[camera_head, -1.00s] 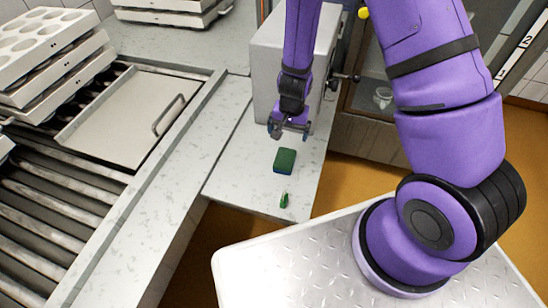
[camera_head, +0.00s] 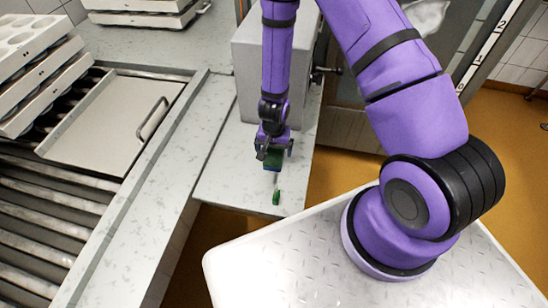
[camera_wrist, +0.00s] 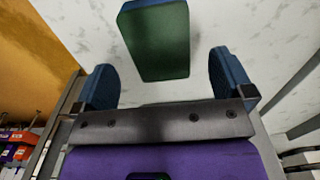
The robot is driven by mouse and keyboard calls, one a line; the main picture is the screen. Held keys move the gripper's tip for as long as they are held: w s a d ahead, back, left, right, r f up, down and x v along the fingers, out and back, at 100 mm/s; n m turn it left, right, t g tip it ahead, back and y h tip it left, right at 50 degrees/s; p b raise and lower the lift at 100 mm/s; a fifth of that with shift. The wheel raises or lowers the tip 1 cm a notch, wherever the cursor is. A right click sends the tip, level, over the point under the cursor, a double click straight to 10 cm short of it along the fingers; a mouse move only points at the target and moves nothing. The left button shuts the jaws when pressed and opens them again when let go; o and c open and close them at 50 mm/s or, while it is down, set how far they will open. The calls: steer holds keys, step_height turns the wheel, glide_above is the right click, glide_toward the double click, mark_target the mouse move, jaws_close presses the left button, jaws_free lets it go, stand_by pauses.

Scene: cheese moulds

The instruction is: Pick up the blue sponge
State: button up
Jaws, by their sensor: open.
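The sponge (camera_wrist: 155,42) is a block with a dark green top and a blue edge. It lies on the pale speckled counter, and in the wrist view it shows at the top, ahead of and between the two blue finger pads. My gripper (camera_wrist: 165,82) is open, with nothing between its fingers.
A grey box (camera_head: 250,85) stands behind my gripper. A roller conveyor (camera_head: 40,225) with a metal plate (camera_head: 105,125) and stacked white moulds (camera_head: 30,60) is at the left.

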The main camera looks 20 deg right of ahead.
mark_target(274, 155)
steer(key=shift+f, duration=2.15)
steer(key=c, duration=1)
